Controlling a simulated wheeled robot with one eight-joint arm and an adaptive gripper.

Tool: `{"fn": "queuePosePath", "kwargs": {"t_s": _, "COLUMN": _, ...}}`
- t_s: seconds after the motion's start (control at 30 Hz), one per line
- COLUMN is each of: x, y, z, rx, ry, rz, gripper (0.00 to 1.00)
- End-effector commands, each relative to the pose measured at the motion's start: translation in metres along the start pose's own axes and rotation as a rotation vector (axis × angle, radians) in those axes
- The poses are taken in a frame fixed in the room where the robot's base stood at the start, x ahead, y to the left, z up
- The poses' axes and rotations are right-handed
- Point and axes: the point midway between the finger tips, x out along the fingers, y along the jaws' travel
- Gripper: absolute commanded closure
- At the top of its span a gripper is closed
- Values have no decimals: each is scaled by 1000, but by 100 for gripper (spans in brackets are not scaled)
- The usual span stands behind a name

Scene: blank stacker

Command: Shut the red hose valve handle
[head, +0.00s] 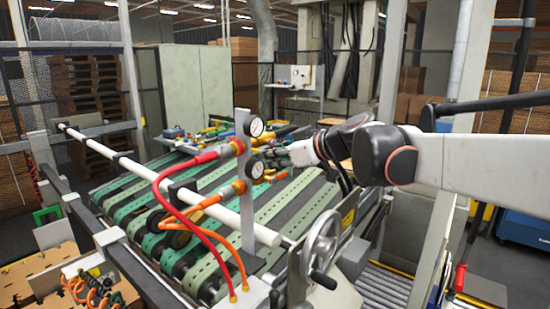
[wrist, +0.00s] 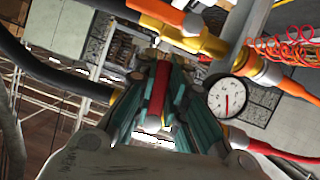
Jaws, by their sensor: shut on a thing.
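The red valve handle (wrist: 157,92) shows in the wrist view as a red bar between the teal fingers of my gripper (wrist: 160,76). The fingers are shut on it. In the head view my gripper (head: 280,157) is at the right side of the grey post (head: 245,190), beside the two round gauges. The red hose (head: 178,172) runs to the upper fitting beside the upper gauge (head: 254,127). The red hose also shows in the wrist view (wrist: 285,152), below the white gauge (wrist: 227,97). The handle is not clear in the head view.
An orange hose (head: 205,203) joins the post lower down, near the lower gauge (head: 255,169). A handwheel (head: 321,242) stands in front of the post. Green-belted conveyor strips (head: 285,215) lie below.

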Motion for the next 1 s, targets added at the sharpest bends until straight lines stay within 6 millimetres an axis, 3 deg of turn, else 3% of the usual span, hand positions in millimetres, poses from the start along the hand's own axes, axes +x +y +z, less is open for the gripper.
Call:
{"fn": "queuePosePath", "kwargs": {"t_s": 0.2, "x": 0, "y": -6, "z": 0, "rx": 154, "ry": 1, "rz": -63, "gripper": 100}}
{"fn": "queuePosePath", "kwargs": {"t_s": 0.5, "x": 0, "y": -7, "z": -1, "rx": 172, "ry": 0, "rz": -71, "gripper": 100}}
{"fn": "queuePosePath", "kwargs": {"t_s": 0.53, "x": 0, "y": -7, "z": -1, "rx": 172, "ry": 0, "rz": -71, "gripper": 85}}
{"fn": "queuePosePath", "kwargs": {"t_s": 0.6, "x": 0, "y": -7, "z": -1, "rx": 171, "ry": 0, "rz": -71, "gripper": 69}}
{"fn": "queuePosePath", "kwargs": {"t_s": 0.63, "x": 0, "y": -7, "z": -1, "rx": 171, "ry": 0, "rz": -71, "gripper": 67}}
{"fn": "queuePosePath", "kwargs": {"t_s": 1.0, "x": 0, "y": -7, "z": -1, "rx": 165, "ry": 0, "rz": -69, "gripper": 67}}
